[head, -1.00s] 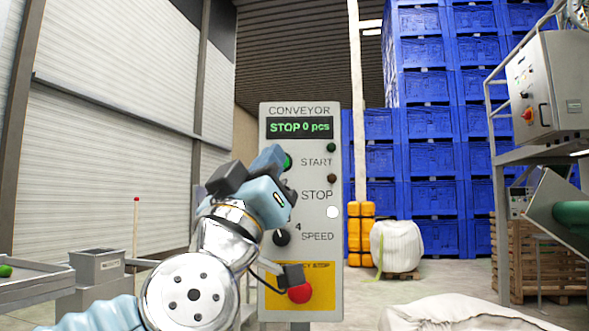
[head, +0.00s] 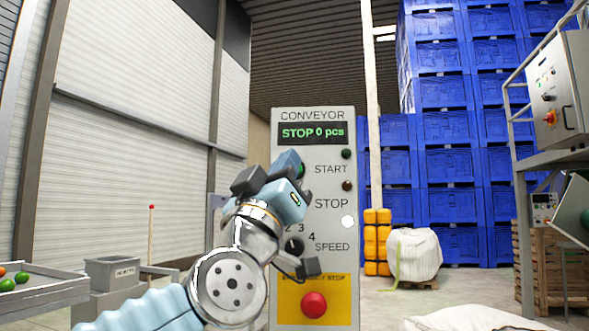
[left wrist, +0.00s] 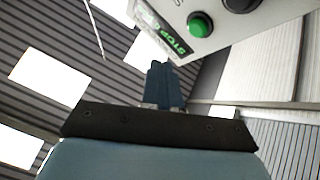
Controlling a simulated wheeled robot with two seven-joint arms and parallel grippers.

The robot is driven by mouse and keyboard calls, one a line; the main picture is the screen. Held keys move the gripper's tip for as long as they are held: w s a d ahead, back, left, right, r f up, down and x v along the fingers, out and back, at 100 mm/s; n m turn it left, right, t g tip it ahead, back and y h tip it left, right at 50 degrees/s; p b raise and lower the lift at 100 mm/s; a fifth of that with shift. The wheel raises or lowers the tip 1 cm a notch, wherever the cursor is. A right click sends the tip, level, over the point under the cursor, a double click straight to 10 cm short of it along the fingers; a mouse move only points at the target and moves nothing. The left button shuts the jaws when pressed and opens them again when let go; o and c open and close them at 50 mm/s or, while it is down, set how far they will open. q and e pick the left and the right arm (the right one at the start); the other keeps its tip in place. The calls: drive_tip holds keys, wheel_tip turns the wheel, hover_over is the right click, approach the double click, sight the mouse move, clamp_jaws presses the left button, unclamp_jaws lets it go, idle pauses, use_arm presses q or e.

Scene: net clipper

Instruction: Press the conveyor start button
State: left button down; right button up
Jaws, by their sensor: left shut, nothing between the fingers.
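The grey conveyor panel (head: 337,258) stands upright ahead, with a display (head: 312,132) reading "STOP 0 pcs". The green start button (head: 302,170) is mostly hidden behind my left gripper (head: 296,160) in the head view. My left gripper is shut and empty, in front of the button. In the left wrist view, the green button (left wrist: 200,24) shows whole, above and right of the closed fingertips (left wrist: 160,66), and looks apart from them. The right gripper is not in view.
Below on the panel are a black speed knob (head: 293,245) and a red emergency stop button (head: 314,304). The black stop button (left wrist: 240,3) shows in the left wrist view. A tray (head: 40,291) with colored balls is at left; stacked blue crates (head: 450,160) stand behind.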

use_arm(q)
drive_tip(key=shift+w+d, duration=0.2)
drive_tip(key=shift+w, duration=1.95)
idle(0.4)
drive_tip(key=shift+w, duration=0.4)
drive_tip(key=shift+w+p, duration=0.3)
drive_tip(key=shift+w, duration=0.15)
idle(0.5)
drive_tip(key=shift+s, duration=0.1)
drive_tip(key=shift+s+b, duration=0.3)
drive_tip(key=shift+s, duration=0.45)
drive_tip(key=shift+s, duration=0.1)
